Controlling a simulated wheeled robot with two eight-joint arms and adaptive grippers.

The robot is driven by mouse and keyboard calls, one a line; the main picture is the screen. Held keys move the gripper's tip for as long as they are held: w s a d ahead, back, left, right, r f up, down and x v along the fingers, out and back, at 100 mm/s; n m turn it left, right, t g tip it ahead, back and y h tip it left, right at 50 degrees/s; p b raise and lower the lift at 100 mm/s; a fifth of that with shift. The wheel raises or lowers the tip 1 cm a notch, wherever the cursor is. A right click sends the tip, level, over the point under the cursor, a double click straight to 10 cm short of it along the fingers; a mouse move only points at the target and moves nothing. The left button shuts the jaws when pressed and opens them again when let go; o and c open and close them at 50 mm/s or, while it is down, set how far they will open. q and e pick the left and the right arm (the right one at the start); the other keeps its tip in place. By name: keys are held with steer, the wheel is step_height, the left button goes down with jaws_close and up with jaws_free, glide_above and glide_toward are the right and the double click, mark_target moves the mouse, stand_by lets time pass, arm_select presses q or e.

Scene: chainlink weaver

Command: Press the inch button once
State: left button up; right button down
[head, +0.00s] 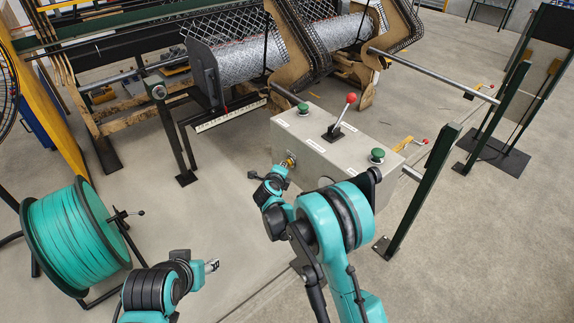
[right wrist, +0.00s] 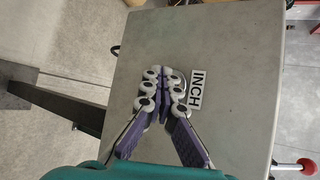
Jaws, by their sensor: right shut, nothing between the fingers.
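The grey control box (head: 325,140) stands right of centre in the head view. In the right wrist view, the box face (right wrist: 235,60) fills most of the frame, with a white label reading INCH (right wrist: 196,89). My right gripper (right wrist: 166,84) is shut and empty, its fingertips in front of the face just left of the label. No button shows there; the fingers cover that spot. My left gripper (head: 211,265) is low, away from the box.
The box top has a red-knobbed lever (head: 341,118) and two green buttons, one at the back (head: 303,108) and one at the right (head: 377,154). A teal wire spool (head: 72,235) stands at left. A mesh roll (head: 230,65) lies behind. A dark green post (head: 425,190) stands right.

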steer(key=shift+w+d, duration=0.1)
steer(key=shift+d, duration=0.05)
stand_by(0.4)
steer(key=shift+s+a, duration=0.55)
steer(key=shift+a, duration=0.15)
steer(key=shift+a, duration=0.1)
steer(key=s+a, duration=0.1)
steer(key=a, duration=0.1)
steer(key=s+a+b, duration=0.1)
steer(key=s+a, duration=0.1)
stand_by(0.3)
stand_by(0.5)
